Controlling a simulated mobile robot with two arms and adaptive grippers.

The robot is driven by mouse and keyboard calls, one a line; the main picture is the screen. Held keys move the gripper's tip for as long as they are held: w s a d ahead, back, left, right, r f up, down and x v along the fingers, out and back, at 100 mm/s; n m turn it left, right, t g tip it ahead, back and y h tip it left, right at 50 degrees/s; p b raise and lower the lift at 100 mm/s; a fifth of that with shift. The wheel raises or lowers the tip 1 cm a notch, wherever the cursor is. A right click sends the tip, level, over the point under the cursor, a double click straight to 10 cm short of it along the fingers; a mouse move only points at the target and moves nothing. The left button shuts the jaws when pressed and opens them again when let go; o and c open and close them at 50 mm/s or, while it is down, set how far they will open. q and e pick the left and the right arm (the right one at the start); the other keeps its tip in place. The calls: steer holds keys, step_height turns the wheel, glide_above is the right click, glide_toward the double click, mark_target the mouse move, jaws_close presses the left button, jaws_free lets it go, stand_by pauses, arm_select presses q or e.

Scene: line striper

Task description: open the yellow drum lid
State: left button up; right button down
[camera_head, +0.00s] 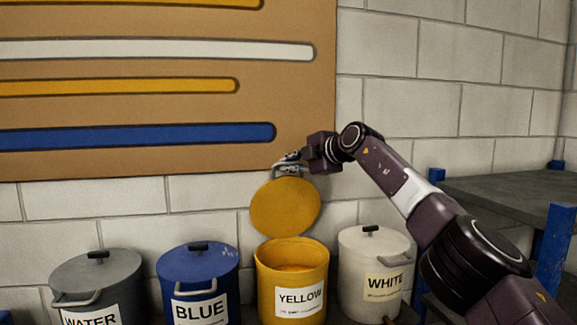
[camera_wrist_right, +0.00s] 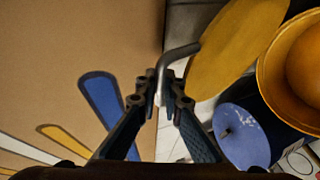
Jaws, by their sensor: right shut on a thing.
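The yellow drum (camera_head: 292,292), labelled YELLOW, stands open between the blue and white drums, and yellow shows inside it. Its round yellow lid (camera_head: 285,207) is tilted up nearly vertical above the drum's back rim. My right gripper (camera_head: 290,160) is at the lid's top edge, in front of the wall. In the right wrist view, my right gripper (camera_wrist_right: 166,92) is shut on the grey bent handle (camera_wrist_right: 178,53) beside the lid (camera_wrist_right: 232,45). The open drum (camera_wrist_right: 270,75) shows at the right there. My left gripper is in neither view.
A grey WATER drum (camera_head: 97,278) and a blue drum (camera_head: 198,280) stand at the left, both lidded. A lidded white drum (camera_head: 374,270) stands at the right. A board with coloured stripes (camera_head: 160,110) hangs behind. A grey table (camera_head: 510,190) is at the far right.

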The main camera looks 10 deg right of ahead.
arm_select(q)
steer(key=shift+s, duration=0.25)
arm_select(e)
steer(key=shift+f, duration=0.1)
steer(key=c, duration=2)
jaws_free()
steer(key=shift+c, duration=0.2)
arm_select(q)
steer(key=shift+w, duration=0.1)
arm_select(e)
steer(key=v, duration=1.2)
